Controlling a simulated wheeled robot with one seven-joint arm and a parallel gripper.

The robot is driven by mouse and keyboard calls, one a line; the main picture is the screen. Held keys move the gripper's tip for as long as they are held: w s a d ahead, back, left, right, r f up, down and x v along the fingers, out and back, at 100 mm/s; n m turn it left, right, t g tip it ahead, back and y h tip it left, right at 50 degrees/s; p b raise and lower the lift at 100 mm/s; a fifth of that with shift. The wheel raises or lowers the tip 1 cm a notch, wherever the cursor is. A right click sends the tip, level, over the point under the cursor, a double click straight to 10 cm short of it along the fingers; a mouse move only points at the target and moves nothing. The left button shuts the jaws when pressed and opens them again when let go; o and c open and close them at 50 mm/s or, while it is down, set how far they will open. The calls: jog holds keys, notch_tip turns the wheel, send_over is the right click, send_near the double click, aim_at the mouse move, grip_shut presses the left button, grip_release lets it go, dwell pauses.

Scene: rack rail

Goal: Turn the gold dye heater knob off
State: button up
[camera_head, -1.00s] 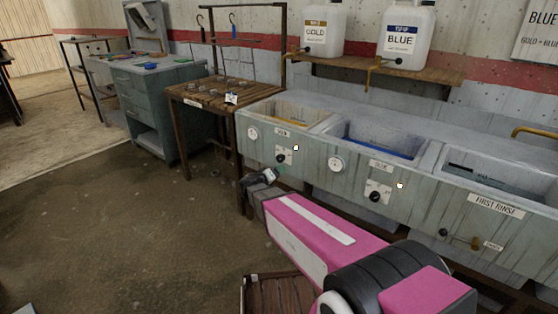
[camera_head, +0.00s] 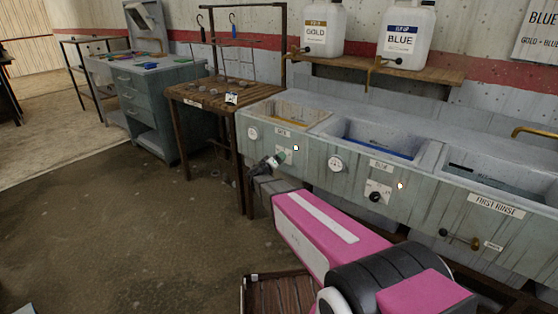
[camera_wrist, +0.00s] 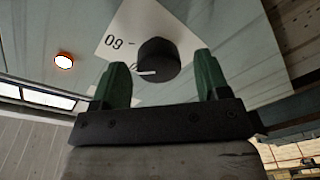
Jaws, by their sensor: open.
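The gold dye heater knob (camera_wrist: 158,60) is a round black knob with a white pointer line. In the wrist view the line points left, and the knob sits on a pale dial plate (camera_wrist: 128,38) marked with an upside-down 60. My gripper (camera_head: 277,160) is open at the front of the gold bath (camera_head: 262,130). In the wrist view its green fingers stand on either side of the knob, with gaps showing; I cannot tell whether they reach past its face. In the head view my gripper hides the knob.
A small lamp (camera_wrist: 64,60) with an orange rim is beside the dial plate. The blue bath's heater knob (camera_head: 375,197) is to the right, with a white round gauge (camera_head: 335,163) between. A wooden table (camera_head: 205,95) stands left of the baths.

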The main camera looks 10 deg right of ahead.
jog(key=shift+w+d, duration=0.4)
jog(key=shift+w, duration=0.05)
jog(key=c, duration=0.9)
